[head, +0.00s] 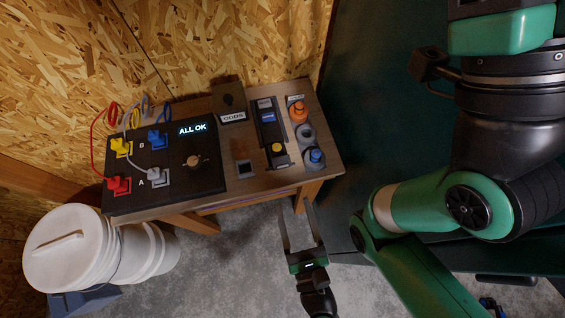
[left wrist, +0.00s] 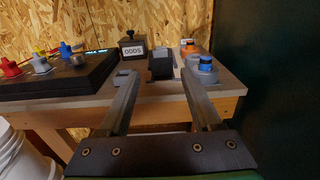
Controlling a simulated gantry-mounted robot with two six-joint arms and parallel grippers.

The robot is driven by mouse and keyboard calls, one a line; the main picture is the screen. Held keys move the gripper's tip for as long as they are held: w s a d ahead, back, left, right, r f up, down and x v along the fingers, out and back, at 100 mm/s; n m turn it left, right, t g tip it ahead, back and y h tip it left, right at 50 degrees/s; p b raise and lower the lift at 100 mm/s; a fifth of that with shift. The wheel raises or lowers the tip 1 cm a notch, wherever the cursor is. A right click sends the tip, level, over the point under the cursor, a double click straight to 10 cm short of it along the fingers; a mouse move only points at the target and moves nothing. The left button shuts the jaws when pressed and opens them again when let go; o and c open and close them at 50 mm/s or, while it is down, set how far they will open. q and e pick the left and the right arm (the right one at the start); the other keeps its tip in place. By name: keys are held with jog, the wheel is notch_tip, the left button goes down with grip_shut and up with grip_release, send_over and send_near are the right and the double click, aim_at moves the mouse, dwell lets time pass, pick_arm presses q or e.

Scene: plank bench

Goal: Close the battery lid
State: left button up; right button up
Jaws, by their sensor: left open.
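A slim black holder (head: 267,118) with a blue insert, which looks like the battery compartment, lies on the wooden bench in the head view. A black piece with a yellow round spot (head: 278,148) is at its near end. In the left wrist view a dark block (left wrist: 160,67) shows between my fingertips, raised above the bench top; I cannot tell for sure which part is the lid. My left gripper (head: 295,207) is open and empty, in front of the bench's near edge, apart from the holder. It also shows in the left wrist view (left wrist: 158,82). My right gripper is not in view.
A black panel (head: 165,201) with coloured plugs, cables and an "ALL OK" display fills the bench's left. A labelled dark box (head: 228,97) stands behind. Orange (head: 298,110) and blue (head: 316,157) knobs stand right of the holder. White buckets (head: 68,250) stand on the floor at left.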

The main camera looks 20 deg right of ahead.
aim_at(283, 166)
pick_arm(q)
jog(key=w, duration=0.3)
jog(key=w+b, duration=0.1)
jog(key=w, duration=0.3)
jog(key=w+b, duration=0.1)
jog(key=w, duration=0.3)
jog(key=shift+w+d+r, duration=0.1)
jog(key=shift+w+d, duration=0.15)
jog(key=shift+d, duration=0.1)
grip_shut()
